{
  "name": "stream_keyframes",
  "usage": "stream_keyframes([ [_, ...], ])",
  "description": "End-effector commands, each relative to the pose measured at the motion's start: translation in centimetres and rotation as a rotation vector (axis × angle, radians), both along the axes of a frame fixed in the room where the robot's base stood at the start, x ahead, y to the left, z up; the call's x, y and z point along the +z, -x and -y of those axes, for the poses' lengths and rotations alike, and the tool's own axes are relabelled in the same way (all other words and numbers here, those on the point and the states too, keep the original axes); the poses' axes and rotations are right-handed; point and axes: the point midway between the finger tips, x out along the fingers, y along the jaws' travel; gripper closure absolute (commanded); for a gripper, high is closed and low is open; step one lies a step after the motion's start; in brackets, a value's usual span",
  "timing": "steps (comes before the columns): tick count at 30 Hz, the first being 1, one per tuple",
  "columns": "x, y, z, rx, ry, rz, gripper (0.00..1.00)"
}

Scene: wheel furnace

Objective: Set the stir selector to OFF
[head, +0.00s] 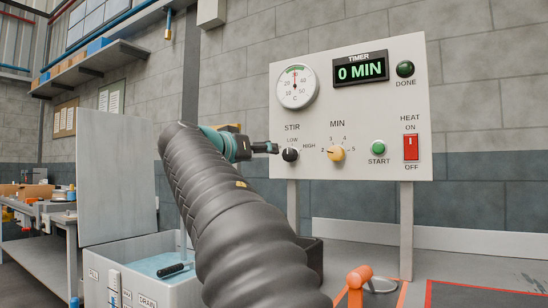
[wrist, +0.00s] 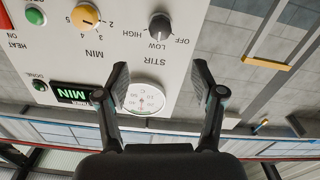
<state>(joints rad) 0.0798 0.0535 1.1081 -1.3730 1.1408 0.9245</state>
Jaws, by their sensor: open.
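The stir selector (head: 290,154) is a black round knob low on the left of the white control panel (head: 350,105). It also shows in the wrist view (wrist: 160,27), which is upside down, with OFF, LOW and HIGH printed around it. Its pointer seems to face LOW, but it is too small to be sure. In the head view the OFF label is hidden behind my arm. My gripper (wrist: 160,75) is open and empty, its two fingers spread apart. In the head view its end (head: 265,147) is just up and left of the knob, apart from it in the wrist view.
A yellow MIN knob (head: 336,153), a green START button (head: 378,148) and a red HEAT switch (head: 411,147) sit right of the selector. A dial gauge (head: 297,86) and a timer display reading 0 MIN (head: 361,70) are above. An open-lidded bath (head: 150,270) stands below left.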

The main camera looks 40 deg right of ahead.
Motion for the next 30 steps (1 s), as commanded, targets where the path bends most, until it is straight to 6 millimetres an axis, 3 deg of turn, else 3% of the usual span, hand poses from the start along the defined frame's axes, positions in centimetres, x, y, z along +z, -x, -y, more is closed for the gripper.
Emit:
stream_keyframes([
  [18, 0.1, -3.9, 9.7, -0.003, -0.001, -0.004, 0.32],
  [24, 0.1, -4.8, 11.7, 0.000, -0.001, -0.003, 0.32],
  [30, -0.1, -5.1, 12.3, 0.002, -0.001, -0.003, 0.32],
])
